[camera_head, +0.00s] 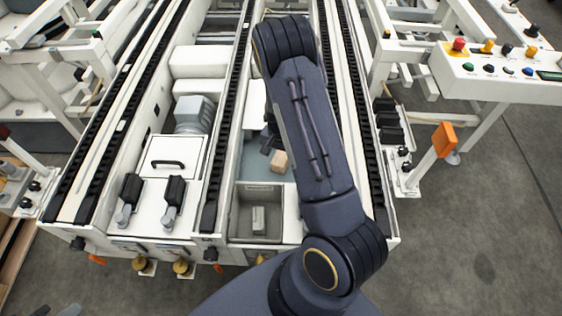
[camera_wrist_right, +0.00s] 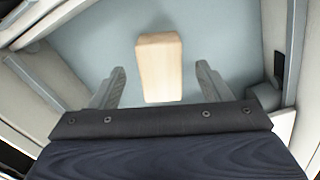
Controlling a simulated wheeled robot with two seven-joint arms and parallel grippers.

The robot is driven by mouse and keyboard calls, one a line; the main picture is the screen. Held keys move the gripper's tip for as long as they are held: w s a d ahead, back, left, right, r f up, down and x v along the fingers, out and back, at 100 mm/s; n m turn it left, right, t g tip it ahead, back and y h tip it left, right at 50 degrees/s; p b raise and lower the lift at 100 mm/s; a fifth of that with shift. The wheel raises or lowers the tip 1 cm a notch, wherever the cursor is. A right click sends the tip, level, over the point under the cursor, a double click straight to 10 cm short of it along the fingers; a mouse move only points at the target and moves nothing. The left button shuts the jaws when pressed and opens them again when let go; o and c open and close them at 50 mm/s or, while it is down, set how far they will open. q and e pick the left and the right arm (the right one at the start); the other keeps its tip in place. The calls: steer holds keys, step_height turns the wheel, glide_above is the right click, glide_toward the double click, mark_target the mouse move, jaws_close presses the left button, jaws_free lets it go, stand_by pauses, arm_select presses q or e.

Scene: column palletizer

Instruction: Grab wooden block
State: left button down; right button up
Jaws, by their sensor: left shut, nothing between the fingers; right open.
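The wooden block (camera_head: 279,161) is pale and box-shaped. It lies on a light blue-grey surface (camera_head: 262,167) inside the machine, left of my right arm in the head view. In the right wrist view the block (camera_wrist_right: 159,68) is upright in the picture, in line with the gap between the fingers of my right gripper (camera_wrist_right: 160,72). That gripper is open, and I see no finger touching the block. In the head view my right arm hides most of the gripper. My left gripper is not in view.
A grey open bin (camera_head: 246,228) with a small grey item stands in front of the block. Black conveyor rails (camera_head: 229,110) run along the bay. A white lid with a black handle (camera_head: 173,160) is at left. Pale walls border the surface in the wrist view.

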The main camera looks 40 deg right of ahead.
mark_target(280, 160)
step_height(280, 160, down, 4)
steer(key=shift+f+b, duration=0.25)
steer(key=shift+b, duration=0.25)
steer(key=c, duration=1.1)
